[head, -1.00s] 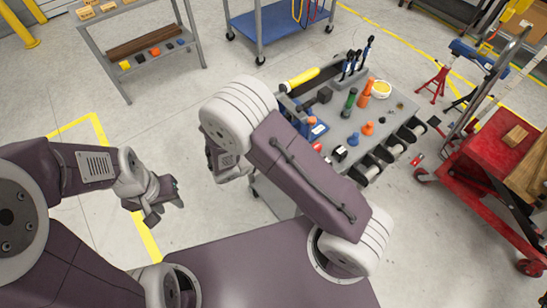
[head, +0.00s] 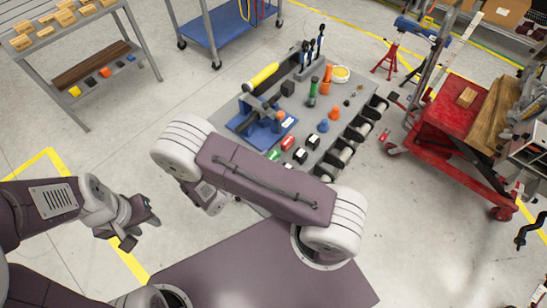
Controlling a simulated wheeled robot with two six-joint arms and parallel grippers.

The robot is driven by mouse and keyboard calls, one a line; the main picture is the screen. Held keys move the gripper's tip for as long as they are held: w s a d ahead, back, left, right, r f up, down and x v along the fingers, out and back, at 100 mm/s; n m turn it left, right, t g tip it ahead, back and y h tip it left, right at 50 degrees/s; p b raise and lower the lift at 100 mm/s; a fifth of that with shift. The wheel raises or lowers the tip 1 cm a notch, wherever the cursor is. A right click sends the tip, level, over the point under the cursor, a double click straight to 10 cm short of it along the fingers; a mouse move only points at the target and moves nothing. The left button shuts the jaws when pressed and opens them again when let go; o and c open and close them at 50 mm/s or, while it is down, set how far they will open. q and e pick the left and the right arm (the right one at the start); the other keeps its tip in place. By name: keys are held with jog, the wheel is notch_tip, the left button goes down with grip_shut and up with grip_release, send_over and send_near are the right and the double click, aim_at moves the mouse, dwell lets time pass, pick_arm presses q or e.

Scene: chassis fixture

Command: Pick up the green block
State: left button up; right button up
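A small green piece (head: 274,154) lies on the grey workbench (head: 352,98), just above my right arm in the head view. A taller green upright piece (head: 312,92) stands further back, next to an orange one. I cannot tell for sure which is the green block. My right gripper (head: 212,203) hangs left of the bench, partly hidden by its own arm, and its fingers are not clear. My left gripper (head: 140,226) is over the floor at the left, well away from the bench, with its fingers apart and nothing between them.
The bench also holds a blue vise-like tool (head: 262,125), a yellow cylinder (head: 262,75), a black block (head: 287,88), orange pieces and several dark rollers along its right edge. A red cart (head: 450,112) stands right. A shelf (head: 92,65) stands at the left. Open floor lies between.

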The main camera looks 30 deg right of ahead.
aim_at(272, 156)
jog(key=x, duration=0.3)
jog(key=shift+w+d+f, duration=0.1)
jog(key=shift+w+f, duration=0.05)
jog(key=shift+f, duration=0.15)
grip_shut()
jog(key=shift+r, duration=0.2)
jog(key=shift+r, duration=0.35)
jog(key=r, duration=0.2)
jog(key=d+r, duration=0.1)
jog(key=r, duration=0.1)
jog(key=shift+d, duration=0.1)
jog(key=w+d+r, duration=0.1)
jog(key=d+r, duration=0.5)
jog(key=d, duration=0.4)
jog(key=shift+d, duration=0.15)
